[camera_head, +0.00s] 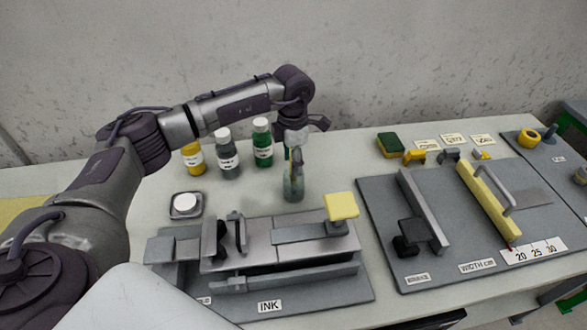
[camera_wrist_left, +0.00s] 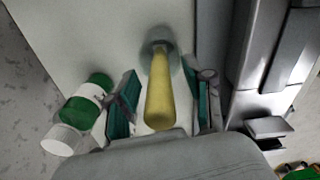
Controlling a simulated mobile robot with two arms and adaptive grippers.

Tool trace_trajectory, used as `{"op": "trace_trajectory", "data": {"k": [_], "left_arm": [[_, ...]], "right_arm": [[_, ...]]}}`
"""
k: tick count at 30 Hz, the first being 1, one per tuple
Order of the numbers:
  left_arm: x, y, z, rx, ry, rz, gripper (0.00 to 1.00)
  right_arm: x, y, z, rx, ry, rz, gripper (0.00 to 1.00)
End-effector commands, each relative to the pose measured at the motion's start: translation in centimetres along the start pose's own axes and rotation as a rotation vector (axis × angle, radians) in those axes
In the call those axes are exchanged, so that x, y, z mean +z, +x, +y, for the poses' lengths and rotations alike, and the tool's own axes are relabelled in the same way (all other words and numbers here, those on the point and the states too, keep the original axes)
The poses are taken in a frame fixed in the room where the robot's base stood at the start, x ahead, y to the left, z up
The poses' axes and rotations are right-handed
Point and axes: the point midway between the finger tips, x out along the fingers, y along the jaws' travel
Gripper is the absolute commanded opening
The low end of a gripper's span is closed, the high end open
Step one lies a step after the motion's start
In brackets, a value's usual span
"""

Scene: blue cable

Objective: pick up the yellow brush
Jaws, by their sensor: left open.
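The yellow brush (camera_wrist_left: 159,92) shows in the left wrist view as a yellow handle pointing toward the camera. Its far end sits in a small round clear cup (camera_wrist_left: 158,47). In the head view the cup (camera_head: 293,188) stands on the table, and the brush in it is mostly hidden by my gripper. My left gripper (camera_head: 297,150) is above the cup, pointing down. In the left wrist view its two green-padded fingers (camera_wrist_left: 160,100) are apart, one on each side of the handle, with gaps to it. My right gripper is not in view.
Yellow, grey and green bottles (camera_head: 263,143) stand left of the cup, the green one close by. The grey INK fixture (camera_head: 315,281) with a yellow block (camera_head: 341,206) is in front. A grey WIDTH board (camera_head: 430,268) lies right. A white-lidded dish (camera_head: 186,205) is at left.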

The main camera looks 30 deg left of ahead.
Motion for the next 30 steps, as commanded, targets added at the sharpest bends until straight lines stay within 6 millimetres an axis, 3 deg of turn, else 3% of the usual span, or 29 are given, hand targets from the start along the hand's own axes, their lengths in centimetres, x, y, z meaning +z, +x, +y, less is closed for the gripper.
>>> {"op": "trace_trajectory", "data": {"k": [3, 12, 13, 23, 30], "left_arm": [[0.0, 0.0, 0.0, 0.0, 0.0, 0.0, 0.52], [0.0, 0.0, 0.0, 0.0, 0.0, 0.0, 0.02], [0.0, 0.0, 0.0, 0.0, 0.0, 0.0, 0.0], [0.1, -0.7, 0.1, 0.002, 0.0, -0.003, 0.0], [0.1, -5.0, 0.1, 0.005, 0.001, -0.005, 0.0]], "right_arm": [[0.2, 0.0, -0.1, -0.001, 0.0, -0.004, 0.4], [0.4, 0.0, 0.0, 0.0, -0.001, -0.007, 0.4], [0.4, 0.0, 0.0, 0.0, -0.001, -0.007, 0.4], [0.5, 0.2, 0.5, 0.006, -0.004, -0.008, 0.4], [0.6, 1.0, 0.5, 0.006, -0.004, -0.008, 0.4]]}}
